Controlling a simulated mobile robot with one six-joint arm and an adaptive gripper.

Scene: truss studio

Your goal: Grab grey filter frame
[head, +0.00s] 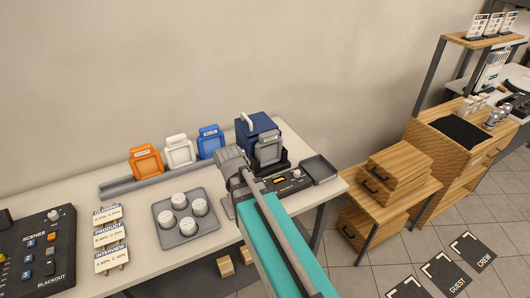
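The grey filter frame (268,149) stands upright at the front of a dark blue box-shaped lamp (250,128) at the back right of the table. My gripper (232,163) is at the end of my arm, just left of the grey frame in the picture. Its fingers are not clear at this size, so I cannot tell whether it is open or shut, or whether it touches the frame. My arm hides part of the table in front of the lamp.
Orange (146,161), white (179,151) and blue (210,141) frames stand on a grey rail (119,187). A grey tray (164,231) holds several white knobs. A small empty dark tray (319,169) is right of the lamp. A control desk (38,243) is at left.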

